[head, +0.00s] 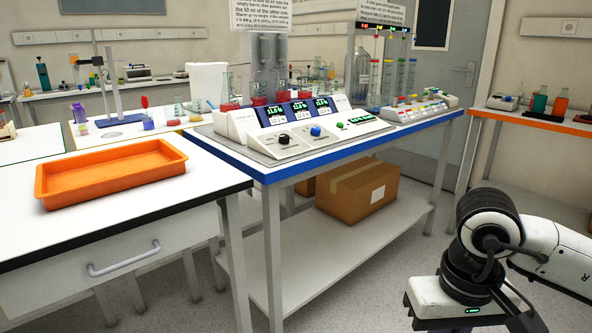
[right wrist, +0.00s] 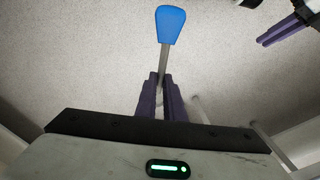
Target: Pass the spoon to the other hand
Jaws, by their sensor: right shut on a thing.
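The spoon (right wrist: 171,25) has a blue end and a thin grey shaft. In the right wrist view, my right gripper (right wrist: 164,82) is shut on its shaft with purple fingers, and the blue end points away from the gripper. The lower end of the spoon is hidden between the fingers. Purple fingers of my left gripper (right wrist: 284,30) show at the top right of that view, apart from the spoon; their opening is unclear. In the head view, only my right arm shows, at the lower right; the spoon is out of that view.
An orange tray (head: 108,172) sits on the white bench at the left. A blue-edged table (head: 290,170) carries a control console (head: 300,125) and glassware. A cardboard box (head: 358,192) is on its lower shelf. Open grey floor (head: 370,290) lies in front.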

